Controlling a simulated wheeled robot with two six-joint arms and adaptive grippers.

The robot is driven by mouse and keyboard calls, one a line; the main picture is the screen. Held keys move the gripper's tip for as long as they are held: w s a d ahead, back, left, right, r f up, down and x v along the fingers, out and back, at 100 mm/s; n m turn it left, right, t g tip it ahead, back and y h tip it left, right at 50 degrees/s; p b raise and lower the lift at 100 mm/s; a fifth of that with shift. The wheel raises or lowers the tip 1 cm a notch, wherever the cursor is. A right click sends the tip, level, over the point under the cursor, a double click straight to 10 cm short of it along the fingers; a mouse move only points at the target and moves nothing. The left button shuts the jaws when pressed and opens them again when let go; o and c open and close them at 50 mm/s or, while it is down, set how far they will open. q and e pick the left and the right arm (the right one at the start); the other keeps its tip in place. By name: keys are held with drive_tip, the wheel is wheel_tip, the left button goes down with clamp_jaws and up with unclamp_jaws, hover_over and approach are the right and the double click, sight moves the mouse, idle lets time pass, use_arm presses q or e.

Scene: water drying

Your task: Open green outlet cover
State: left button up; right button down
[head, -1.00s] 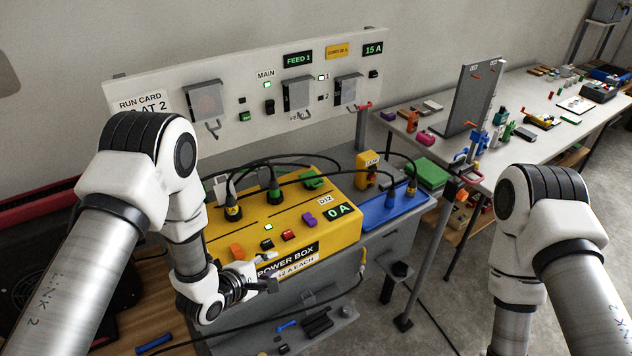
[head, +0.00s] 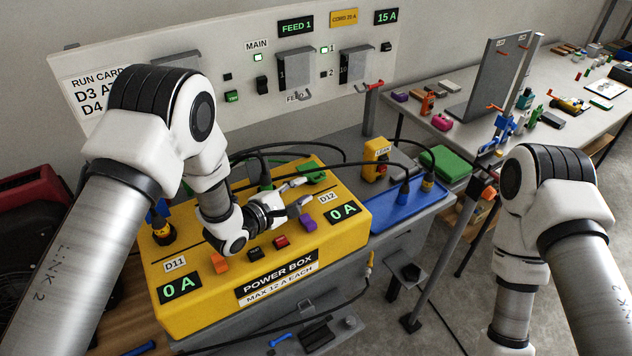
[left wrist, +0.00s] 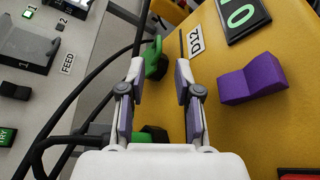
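The green outlet cover (head: 312,172) sits at the back right of the yellow power box (head: 190,255), beyond the D12 label. In the left wrist view the green cover (left wrist: 154,62) shows just past the fingertips, roughly between them. My left gripper (head: 302,192) is over the box top, pointing at the cover. Its fingers (left wrist: 159,68) are apart with nothing held, and I cannot tell whether they touch the cover. My right arm shows at the right, but its gripper is out of view.
A purple cover (head: 307,222) and an orange cover (head: 220,263) sit on the box. Black cables and plugs lie close to my left gripper. A blue tray (head: 395,213) and a yellow LEAK box (head: 376,158) are right of it. The panel (head: 230,75) stands behind.

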sight(318, 181)
use_arm(q)
drive_tip(key=p+x, duration=0.1)
drive_tip(key=x, duration=0.3)
drive_tip(key=shift+w+d+r, duration=0.1)
drive_tip(key=shift+w+d, duration=0.2)
drive_tip(key=shift+w+d+f, duration=0.25)
drive_tip(key=shift+w, duration=0.25)
drive_tip(key=shift+s, duration=0.1)
clamp_jaws()
drive_tip(key=shift+r, duration=0.35)
drive_tip(key=shift+w+a+r+p, duration=0.1)
drive_tip(key=shift+w+r+p, duration=0.05)
drive_tip(key=shift+r+p, duration=0.4)
drive_tip(key=shift+w+a+r+p, duration=0.1)
drive_tip(key=shift+w+r+p, duration=0.05)
drive_tip(key=shift+r+p, duration=0.4)
drive_tip(key=shift+w+a+r+p, duration=0.25)
drive_tip(key=shift+w+r+p, duration=0.05)
drive_tip(key=shift+r, duration=0.25)
drive_tip(key=shift+w+a+r+p, duration=0.25)
drive_tip(key=shift+w+r+p, duration=0.1)
drive_tip(key=shift+r, duration=0.2)
